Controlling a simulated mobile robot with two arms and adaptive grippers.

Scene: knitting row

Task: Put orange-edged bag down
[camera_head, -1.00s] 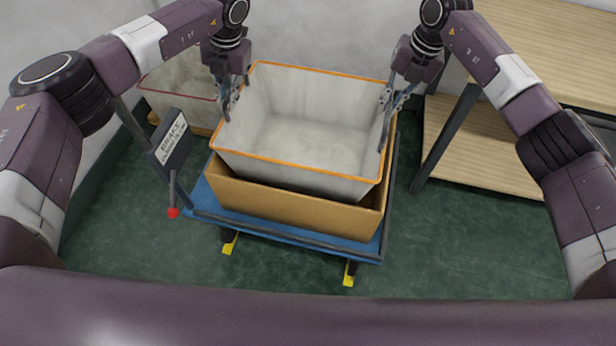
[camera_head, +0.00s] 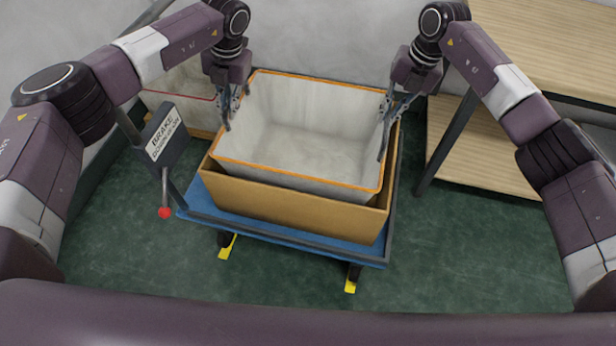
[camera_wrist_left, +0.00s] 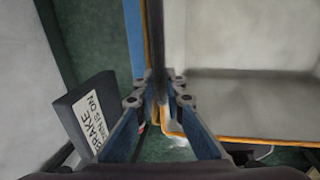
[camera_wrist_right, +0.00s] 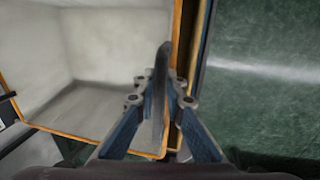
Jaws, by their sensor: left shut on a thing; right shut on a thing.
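The orange-edged bag (camera_head: 300,125) is a pale, open-topped liner with an orange rim. It sits partly down inside a tan box (camera_head: 290,211), its rim standing above the box walls. The left wrist view shows the left fingers (camera_wrist_left: 155,98) closed at the bag's edge beside the box wall. The right wrist view shows the right fingers (camera_wrist_right: 162,95) closed at the opposite edge. The bag's underside is hidden by the box.
The box stands on a blue cart (camera_head: 203,204) with yellow-marked casters. A brake sign (camera_head: 166,137) and a red-knobbed lever (camera_head: 165,212) are at its left. A red-edged bag (camera_head: 178,85) is behind left. Wooden shelves (camera_head: 480,145) stand at right. Green floor is clear in front.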

